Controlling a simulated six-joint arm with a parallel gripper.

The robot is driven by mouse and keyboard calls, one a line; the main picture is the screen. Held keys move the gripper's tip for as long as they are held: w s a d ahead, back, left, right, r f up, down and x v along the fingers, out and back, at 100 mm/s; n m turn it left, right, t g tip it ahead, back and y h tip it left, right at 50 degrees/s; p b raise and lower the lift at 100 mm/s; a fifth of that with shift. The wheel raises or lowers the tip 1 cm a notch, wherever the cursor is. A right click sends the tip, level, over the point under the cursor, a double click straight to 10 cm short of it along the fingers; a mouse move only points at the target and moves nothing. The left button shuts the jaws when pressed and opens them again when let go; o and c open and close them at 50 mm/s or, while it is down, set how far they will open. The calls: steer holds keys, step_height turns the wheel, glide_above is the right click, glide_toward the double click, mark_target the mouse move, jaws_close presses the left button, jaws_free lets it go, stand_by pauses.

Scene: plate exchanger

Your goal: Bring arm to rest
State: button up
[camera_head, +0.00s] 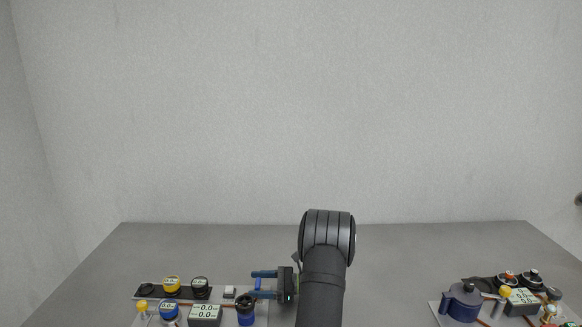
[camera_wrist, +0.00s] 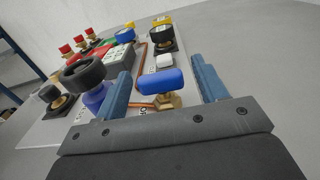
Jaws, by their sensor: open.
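My arm (camera_head: 322,285) reaches up and bends over at the middle of the table. My gripper (camera_head: 256,284) points left at the right end of the left panel (camera_head: 224,319), its blue fingers apart. In the wrist view, my gripper (camera_wrist: 160,68) is open around a blue valve handle (camera_wrist: 160,80) on a brass valve (camera_wrist: 168,101). A gap shows on each side of the handle, and nothing is gripped. How far the handle reaches in between the fingers is hard to tell.
The left panel carries a black-topped blue knob (camera_head: 245,311), a display box (camera_head: 205,313) and several gauges. A second panel with a dark blue pot (camera_head: 461,302) stands at right. The grey table (camera_head: 400,255) is clear between the panels and behind them.

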steer(key=d, duration=1.7)
steer(key=shift+w+d, duration=0.15)
steer(key=a, duration=1.7)
steer(key=shift+s+a, duration=0.2)
steer(key=shift+a, duration=0.2)
steer(key=shift+m+t, duration=0.3)
steer(key=shift+t, duration=0.2)
steer(key=m+t, duration=0.1)
steer(key=t, duration=0.1)
steer(key=shift+m+t, duration=0.3)
steer(key=d, duration=0.2)
steer(key=s+d, duration=0.1)
steer(key=d, duration=0.4)
steer(key=shift+s+d+r, duration=0.15)
steer(key=shift+d+r, duration=0.05)
steer(key=shift+d, duration=0.2)
step_height(320, 180, up, 8)
steer(key=shift+w+a+f+n+g+h, duration=0.1)
steer(key=shift+a+f+n+g+h, duration=0.7)
steer(key=shift+n+h, duration=0.8)
steer(key=shift+w+a+f+n+g+h, duration=0.15)
steer(key=shift+a+f+n+g+h, duration=0.7)
steer(key=shift+h, duration=1.2)
steer(key=shift+w+a+f+n+g+h, duration=0.1)
steer(key=shift+a+f+n+g+h, duration=0.35)
steer(key=shift+n+g+h, duration=0.95)
steer(key=shift+a+r+t+h, duration=0.15)
steer(key=shift+t+h, duration=0.1)
steer(key=shift+h, duration=0.2)
